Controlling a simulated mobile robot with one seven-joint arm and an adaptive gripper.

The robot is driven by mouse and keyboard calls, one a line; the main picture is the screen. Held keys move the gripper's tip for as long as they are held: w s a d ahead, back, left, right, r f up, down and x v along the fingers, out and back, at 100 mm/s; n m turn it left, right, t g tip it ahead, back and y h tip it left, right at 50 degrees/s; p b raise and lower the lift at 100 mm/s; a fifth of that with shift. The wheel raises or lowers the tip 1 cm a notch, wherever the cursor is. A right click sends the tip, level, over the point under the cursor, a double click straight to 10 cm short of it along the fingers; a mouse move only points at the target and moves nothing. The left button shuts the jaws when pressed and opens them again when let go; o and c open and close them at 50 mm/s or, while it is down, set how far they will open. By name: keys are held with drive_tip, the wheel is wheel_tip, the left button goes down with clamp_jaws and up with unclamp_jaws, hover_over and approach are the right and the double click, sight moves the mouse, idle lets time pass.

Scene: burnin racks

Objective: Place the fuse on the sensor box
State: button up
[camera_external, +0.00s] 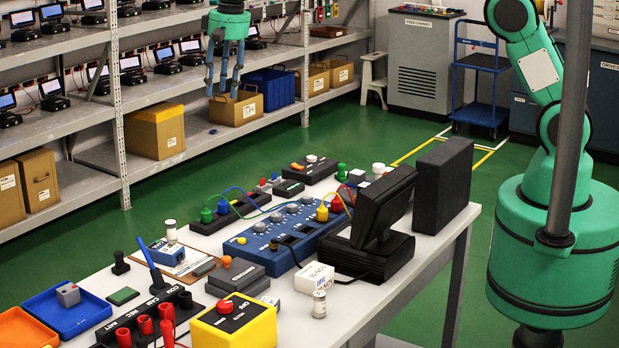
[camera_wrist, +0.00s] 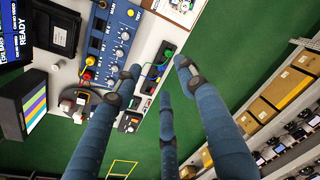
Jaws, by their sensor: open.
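My gripper (camera_external: 222,88) is open and empty, its blue fingers pointing down. It hangs high, beyond the far side of the workbench and in front of the shelves. In the wrist view its spread fingers (camera_wrist: 160,80) have nothing between them. Two small white cylinders with greyish ends look like fuses: one cylinder (camera_external: 170,232) stands by the clipboard, another cylinder (camera_external: 319,304) stands near the bench's front edge. No readable label marks the sensor box. Candidates are a dark grey box (camera_external: 236,281) and a small blue-and-white box (camera_external: 165,251) on the clipboard.
The workbench (camera_external: 420,262) is crowded with a blue panel (camera_external: 262,241), a black monitor (camera_external: 384,205), a yellow stop-button box (camera_external: 233,322), a white labelled box (camera_external: 315,278), a blue tray (camera_external: 67,311) and an orange tray (camera_external: 22,328). Shelves (camera_external: 118,100) stand behind; green floor lies between.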

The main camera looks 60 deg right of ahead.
drive_tip(key=s+d+r+n+t, duration=0.1)
drive_tip(key=s+d+r, duration=0.7)
drive_tip(key=s, duration=0.3)
drive_tip(key=s+d+r+n+t, duration=0.1)
drive_tip(key=s+d+r, duration=0.65)
drive_tip(key=s, duration=0.35)
drive_tip(key=s+d+f+n+t, duration=0.1)
drive_tip(key=s+d, duration=0.3)
drive_tip(key=s, duration=0.9)
drive_tip(key=s+d+f+n+t, duration=0.1)
drive_tip(key=s+d, duration=0.3)
drive_tip(key=s, duration=0.9)
drive_tip(key=shift+s+f, duration=0.3)
drive_tip(key=shift+f, duration=0.05)
wheel_tip(320, 180, down, 8)
drive_tip(key=b, duration=0.8)
drive_tip(key=shift+o, duration=0.6)
